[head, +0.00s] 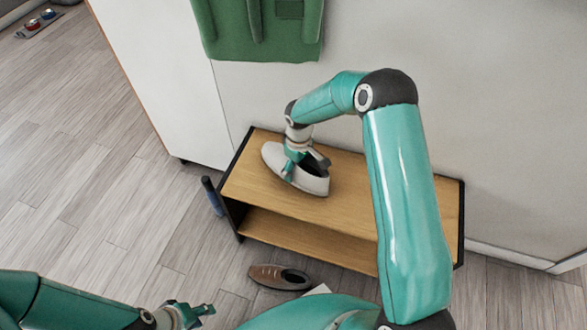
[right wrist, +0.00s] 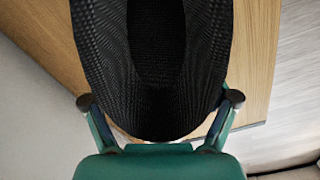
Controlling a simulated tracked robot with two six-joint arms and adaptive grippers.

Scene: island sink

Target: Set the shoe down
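A light grey shoe (head: 315,183) with a dark opening is at the left part of the top board of a low wooden shoe rack (head: 360,190). I cannot tell whether its sole touches the board. My right gripper (head: 301,166) reaches down over the shoe, with its fingers against the shoe's sides. In the right wrist view the shoe's black mesh (right wrist: 158,90) fills the space between the fingertips of my right gripper (right wrist: 159,99). My left gripper (head: 196,314) is low in the head view, away from the shoe; its finger opening is unclear.
A brown shoe (head: 279,277) lies on the floor in front of the rack. A dark blue upright object (head: 212,196) stands at the rack's left end. A green hanging cloth item (head: 257,30) is on the wall behind. The rack top right of the shoe is bare, partly behind my arm.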

